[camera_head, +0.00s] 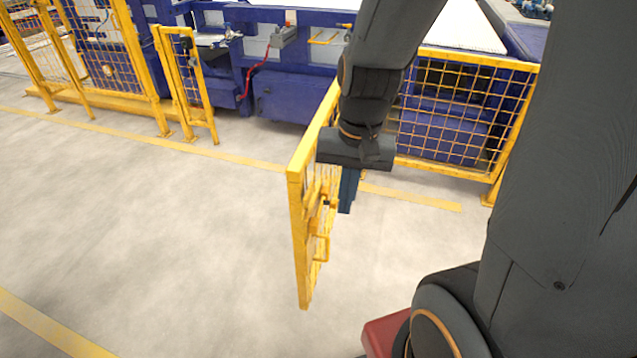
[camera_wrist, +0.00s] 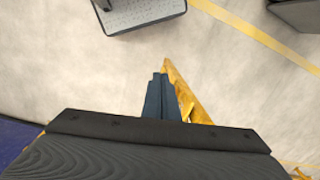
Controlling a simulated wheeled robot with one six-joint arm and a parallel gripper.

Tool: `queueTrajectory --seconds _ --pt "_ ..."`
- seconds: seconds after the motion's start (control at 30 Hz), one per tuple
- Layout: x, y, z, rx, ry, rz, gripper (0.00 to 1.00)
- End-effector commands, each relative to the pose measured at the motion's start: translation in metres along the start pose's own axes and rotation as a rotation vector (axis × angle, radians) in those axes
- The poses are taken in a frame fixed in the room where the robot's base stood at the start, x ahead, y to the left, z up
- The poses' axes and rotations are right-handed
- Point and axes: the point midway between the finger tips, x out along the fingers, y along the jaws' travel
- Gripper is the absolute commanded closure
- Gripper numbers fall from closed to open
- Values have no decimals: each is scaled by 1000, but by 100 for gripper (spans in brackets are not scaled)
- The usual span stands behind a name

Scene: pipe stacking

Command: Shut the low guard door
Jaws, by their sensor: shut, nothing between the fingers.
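The low guard door (camera_head: 302,235) is a yellow frame with mesh, a latch and a handle (camera_head: 321,247). It stands swung out from the fence line toward me, open, near the middle of the head view. My gripper (camera_head: 346,205) is shut and empty, pointing down on the right side of the door, close to its latch. I cannot tell whether it touches the door. In the wrist view the shut fingers (camera_wrist: 158,76) are beside the yellow door (camera_wrist: 185,95). My arm hides part of the door's far end and hinge side.
A fixed yellow mesh panel (camera_head: 465,115) stands behind right, and a yellow post with a narrow panel (camera_head: 187,85) stands left, with an opening between. Blue machinery (camera_head: 300,90) is behind. The floor left of the door is clear. The wrist view shows a grey platform (camera_wrist: 140,10).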

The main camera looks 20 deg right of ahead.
Motion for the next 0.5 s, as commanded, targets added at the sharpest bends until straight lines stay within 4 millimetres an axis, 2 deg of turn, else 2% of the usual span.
queueTrajectory --seconds 0.1,0.3,0.4,0.5 --pt "14 -1 -43 473 -35 -82 100" --pt "36 9 -117 1221 -116 -212 100" --pt "43 17 -143 1476 -155 -257 100" --pt "47 21 -159 1628 -182 -285 100"
